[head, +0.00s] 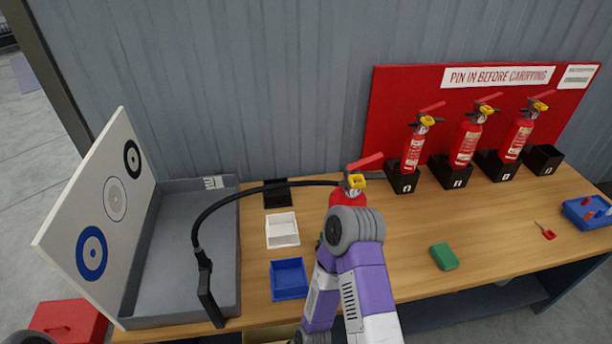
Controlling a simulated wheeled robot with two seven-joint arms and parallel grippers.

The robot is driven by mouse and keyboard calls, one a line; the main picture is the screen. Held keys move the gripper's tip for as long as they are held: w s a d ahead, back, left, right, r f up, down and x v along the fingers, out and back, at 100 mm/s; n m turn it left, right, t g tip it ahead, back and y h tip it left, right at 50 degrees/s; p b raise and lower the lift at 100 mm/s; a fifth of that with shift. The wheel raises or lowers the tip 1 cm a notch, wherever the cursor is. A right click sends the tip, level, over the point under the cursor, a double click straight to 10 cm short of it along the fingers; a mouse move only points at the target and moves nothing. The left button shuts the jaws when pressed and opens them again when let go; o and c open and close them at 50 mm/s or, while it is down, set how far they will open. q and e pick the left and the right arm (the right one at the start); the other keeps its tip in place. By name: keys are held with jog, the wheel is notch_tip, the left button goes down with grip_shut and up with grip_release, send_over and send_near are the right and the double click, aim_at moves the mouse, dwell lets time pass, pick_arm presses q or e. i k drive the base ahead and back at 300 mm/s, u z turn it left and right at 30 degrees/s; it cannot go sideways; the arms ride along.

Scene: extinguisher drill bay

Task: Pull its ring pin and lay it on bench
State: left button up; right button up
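A red extinguisher (347,197) with a red lever stands upright in the middle of the bench (412,262), its lower body hidden behind my arm. A yellow piece (356,181) shows at its head, where the ring pin would be; the ring itself is too small to make out. Its black hose (262,188) arcs left to a black nozzle (207,293) by the grey tray's right edge. A purple and white arm of mine rises from the bottom centre, its grey joint in front of the extinguisher. No fingertips of either gripper show.
Several red extinguishers (466,142) stand in black holders before a red board (390,100). A white tray (283,231), a blue tray (289,281) and a green block (444,256) lie on the bench. A grey tray (185,300) with a target board (110,190) fills the left.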

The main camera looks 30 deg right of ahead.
aim_at(467, 218)
jog(key=u, duration=1.05)
jog(key=k, duration=1.55)
jog(key=z, duration=1)
jog(key=i, duration=0.35)
jog(key=z, duration=0.15)
